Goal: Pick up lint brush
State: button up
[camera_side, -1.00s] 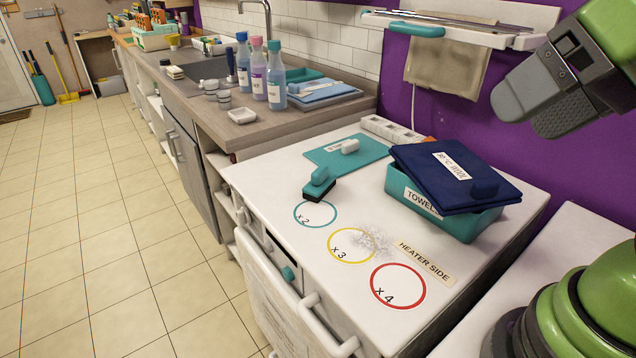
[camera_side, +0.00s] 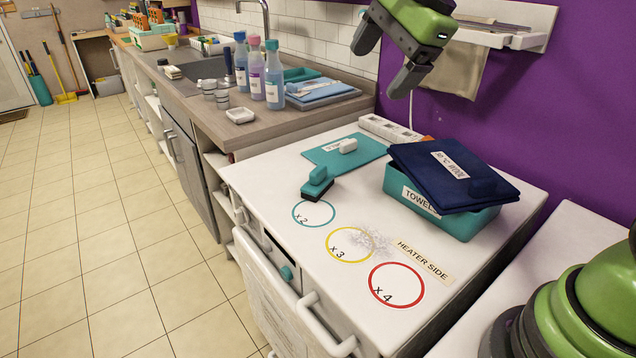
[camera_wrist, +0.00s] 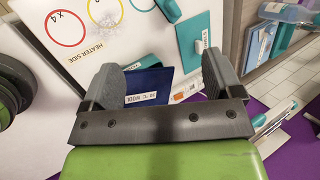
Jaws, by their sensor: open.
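The lint brush (camera_side: 318,183), with a teal handle and a dark underside, lies on the white top just above the teal "x2" circle (camera_side: 314,213). Part of what looks like the brush (camera_wrist: 168,9) shows at the top edge of the wrist view. My gripper (camera_side: 386,58) is open and empty, high above the back of the white top, up and to the right of the brush. In the wrist view its two fingers (camera_wrist: 157,75) stand apart over the navy cloth (camera_wrist: 148,83). A patch of pale lint (camera_side: 373,242) lies by the yellow circle (camera_side: 350,245).
A teal towel box (camera_side: 440,218) with a navy folded cloth (camera_side: 452,176) on it stands at the right. A wall shelf (camera_side: 500,38) is near my gripper. Bottles (camera_side: 256,75) stand on the counter.

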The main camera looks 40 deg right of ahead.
jog(key=w+d+f+m+g, duration=0.1)
jog(key=w+d+f+m, duration=0.1)
jog(key=w+f+m, duration=0.6)
jog(key=m, duration=0.5)
send_over(323, 171)
jog(key=s, duration=0.2)
notch_tip(323, 171, down, 13)
jog(key=shift+s+d+x, duration=0.1)
jog(key=shift+d+x, duration=0.05)
jog(key=shift+x, duration=0.8)
jog(key=shift+s+d+x, duration=0.1)
jog(key=shift+d+x, duration=0.05)
jog(key=shift+x, duration=0.8)
jog(key=shift+s+d+x, duration=0.1)
jog(key=shift+d+x, duration=0.05)
jog(key=shift+x, duration=0.8)
jog(key=shift+f, duration=0.15)
jog(key=shift+c, duration=0.4)
jog(key=c, duration=1)
